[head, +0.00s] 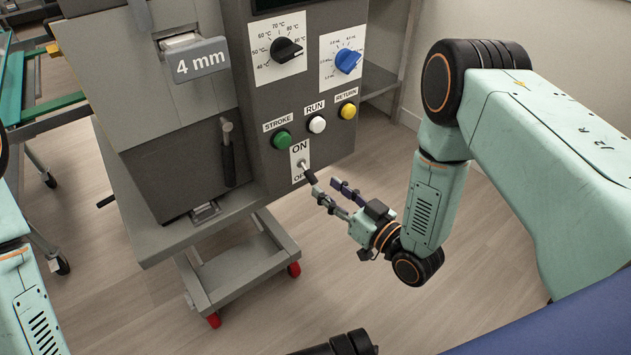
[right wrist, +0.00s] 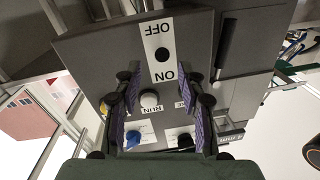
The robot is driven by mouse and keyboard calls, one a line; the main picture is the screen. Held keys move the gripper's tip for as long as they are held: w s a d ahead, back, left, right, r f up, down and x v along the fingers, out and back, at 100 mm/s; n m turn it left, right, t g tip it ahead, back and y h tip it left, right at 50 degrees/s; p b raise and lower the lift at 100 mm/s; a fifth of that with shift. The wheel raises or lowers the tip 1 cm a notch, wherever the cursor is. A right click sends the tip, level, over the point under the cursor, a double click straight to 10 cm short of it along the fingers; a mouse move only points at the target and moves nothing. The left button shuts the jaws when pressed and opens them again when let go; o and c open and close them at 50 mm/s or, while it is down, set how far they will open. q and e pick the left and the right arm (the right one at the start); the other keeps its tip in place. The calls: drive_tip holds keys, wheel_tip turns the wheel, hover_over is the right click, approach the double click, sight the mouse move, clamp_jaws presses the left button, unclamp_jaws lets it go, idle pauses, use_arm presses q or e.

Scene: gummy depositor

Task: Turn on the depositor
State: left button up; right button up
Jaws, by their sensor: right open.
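The depositor is a large grey machine with a dark control panel (head: 259,120). Low on the panel is a white ON/OFF plate (head: 300,158) with a small toggle switch (head: 303,165). ON is at the plate's top and OFF at its bottom. I cannot tell which way the lever points. My right gripper (head: 323,182) is open and empty, just in front and to the right of the switch, its fingers toward the panel. In the right wrist view the panel is upside down, and the switch (right wrist: 162,55) lies between and beyond the two fingers. My left gripper is not visible.
Above the switch are a green STROKE button (head: 282,140), a white RUN button (head: 317,125) and a yellow RETURN button (head: 348,111). A black knob (head: 287,50) and a blue knob (head: 347,61) sit higher. A dark handle (head: 228,155) hangs left of the panel.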

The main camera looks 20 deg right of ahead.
sight(311, 178)
drive_tip(key=x, duration=0.2)
drive_tip(key=b+x, duration=0.1)
drive_tip(key=x, duration=0.2)
drive_tip(key=shift+s+a+f, duration=0.15)
drive_tip(key=shift+a+f, duration=0.05)
drive_tip(key=shift+w+a+r+b, duration=0.1)
drive_tip(key=shift+w+a+b, duration=0.1)
drive_tip(key=shift+w+b, duration=0.35)
drive_tip(key=shift+w+a, duration=0.1)
drive_tip(key=shift+w, duration=0.1)
drive_tip(key=shift+c, duration=1.3)
clamp_jaws()
